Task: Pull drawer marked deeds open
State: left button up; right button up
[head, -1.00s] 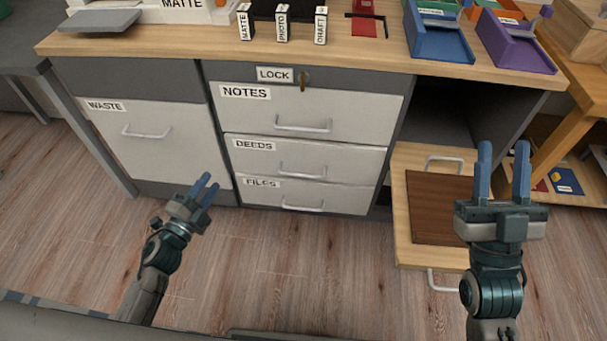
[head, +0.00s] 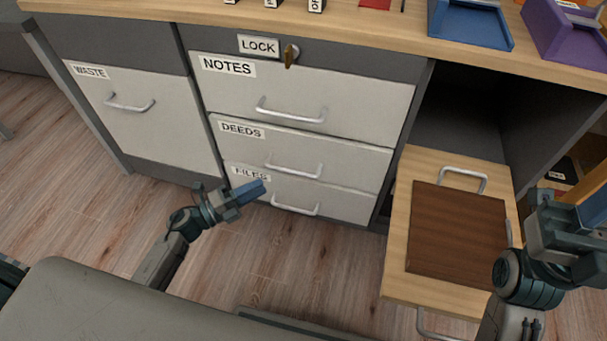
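The deeds drawer (head: 345,168) is the middle of three pale drawers in the grey desk pedestal, and its front looks flush and shut. Its label (head: 241,130) is at the upper left, and its bar handle (head: 293,171) is near the middle. My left gripper (head: 252,192) is in front of the files drawer (head: 345,205), lower left of the deeds handle, and hides part of the files label. Its blue fingers overlap in this view, so their gap is unclear. My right gripper (head: 592,212) is at the right edge, its fingers partly cut off.
Above is the notes drawer (head: 370,100), with a key (head: 289,56) in the lock over it. The waste front (head: 150,120) is at left. A pulled-out wooden board (head: 400,250) with a brown panel juts out at right. Floor in front is clear.

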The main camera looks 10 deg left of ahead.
aim_at(292, 172)
pick_arm(q)
jog(key=b+x, duration=0.1)
jog(key=x, duration=1)
jog(key=shift+b, duration=0.3)
grip_shut()
